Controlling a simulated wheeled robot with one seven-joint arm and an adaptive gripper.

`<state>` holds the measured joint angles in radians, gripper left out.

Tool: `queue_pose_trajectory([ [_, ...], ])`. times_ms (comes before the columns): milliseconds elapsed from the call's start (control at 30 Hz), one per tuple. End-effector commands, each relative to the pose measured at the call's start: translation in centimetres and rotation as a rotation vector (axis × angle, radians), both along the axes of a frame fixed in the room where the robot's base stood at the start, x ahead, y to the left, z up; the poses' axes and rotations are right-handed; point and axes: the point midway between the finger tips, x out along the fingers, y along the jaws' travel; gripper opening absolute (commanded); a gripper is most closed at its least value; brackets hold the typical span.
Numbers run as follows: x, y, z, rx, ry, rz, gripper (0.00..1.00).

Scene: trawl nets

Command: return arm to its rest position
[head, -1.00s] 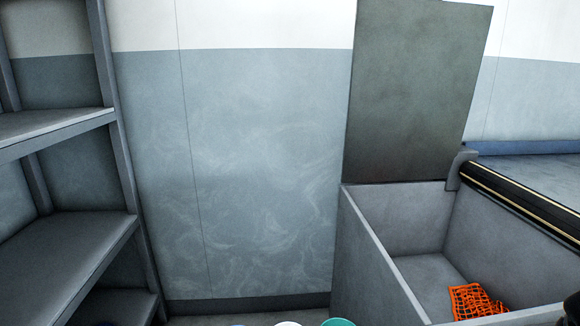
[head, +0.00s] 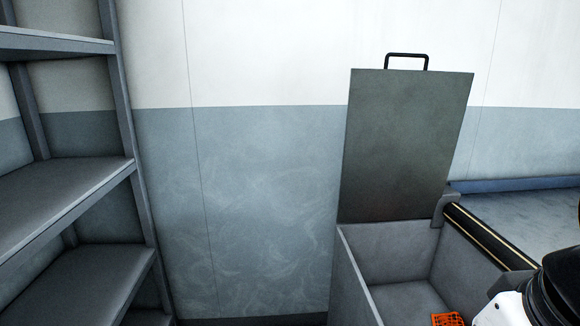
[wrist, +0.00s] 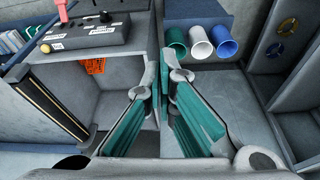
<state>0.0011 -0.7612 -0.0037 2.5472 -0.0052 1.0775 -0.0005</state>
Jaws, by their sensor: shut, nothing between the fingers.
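My gripper (wrist: 166,80) is shut and empty, its teal-padded fingers close together in the middle of the wrist view. It hangs above the floor area beside the grey open bin. A black and white part of my arm (head: 548,292) shows at the lower right of the head view; my gripper is out of that view. The grey bin (head: 392,250) has its lid (head: 405,145) raised against the wall, a black handle on top. An orange net (head: 447,319) lies inside, mostly cut off by the frame; it also shows in the wrist view (wrist: 93,66).
A grey shelf unit (head: 75,190) stands at the left. A black roller with yellow stripes (head: 487,236) runs beside the bin.

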Motion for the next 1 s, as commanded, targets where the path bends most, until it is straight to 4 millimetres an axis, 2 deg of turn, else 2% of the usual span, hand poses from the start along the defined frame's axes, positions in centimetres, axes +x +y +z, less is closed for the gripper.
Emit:
queue_pose_trajectory([
  [33, -0.6, 0.0, 2.3, -0.001, -0.014, 0.0, 0.0],
  [100, -0.9, -0.1, 3.9, -0.001, -0.033, 0.0, 0.0],
  [300, -1.4, -0.1, 7.0, -0.004, -0.074, 0.001, 0.0],
  [467, -1.5, -0.2, 7.8, -0.004, -0.086, 0.001, 0.0],
  [1000, -1.5, -0.2, 7.8, -0.004, -0.087, 0.001, 0.0],
])
